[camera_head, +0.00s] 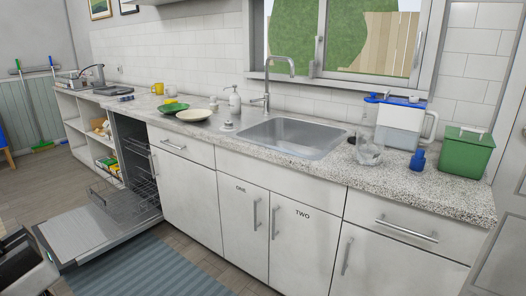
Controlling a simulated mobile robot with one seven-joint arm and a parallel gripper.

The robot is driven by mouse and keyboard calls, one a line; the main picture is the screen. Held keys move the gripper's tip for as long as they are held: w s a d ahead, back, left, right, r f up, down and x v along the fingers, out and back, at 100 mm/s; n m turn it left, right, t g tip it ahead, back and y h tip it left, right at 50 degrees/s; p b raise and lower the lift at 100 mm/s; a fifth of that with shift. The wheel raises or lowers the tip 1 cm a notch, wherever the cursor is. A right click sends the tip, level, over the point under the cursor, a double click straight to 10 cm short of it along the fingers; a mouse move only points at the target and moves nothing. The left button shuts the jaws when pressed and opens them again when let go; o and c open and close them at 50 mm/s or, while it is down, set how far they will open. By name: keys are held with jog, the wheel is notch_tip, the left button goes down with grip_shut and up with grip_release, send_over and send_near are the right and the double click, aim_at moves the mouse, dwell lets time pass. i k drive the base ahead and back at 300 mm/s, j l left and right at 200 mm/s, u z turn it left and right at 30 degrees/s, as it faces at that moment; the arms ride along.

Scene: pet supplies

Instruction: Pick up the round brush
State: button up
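A small blue object with a knob-like top (417,159) stands on the speckled counter at the right, between the white-and-blue jug and the green bin. It may be the round brush, but it is too small to be sure; no bristles can be made out. I cannot make out my gripper or its fingertips. A dark and pale shape is cut off at the lower left corner, and I cannot tell whether it is part of me.
The speckled counter (440,190) holds a sink (295,135), a clear crumpled item (369,153), the jug (400,125) and the green bin (465,155). A green bowl (173,107) and pale plate (194,115) lie left. The dishwasher door (95,235) hangs open.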

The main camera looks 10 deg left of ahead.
aim_at(214, 106)
jog(key=i+j+u, duration=0.25)
jog(key=i, duration=0.25)
jog(key=i+j+u, duration=0.25)
jog(key=i, duration=0.25)
jog(key=i+j, duration=0.2)
jog(key=i+u, duration=0.05)
jog(key=i, duration=0.05)
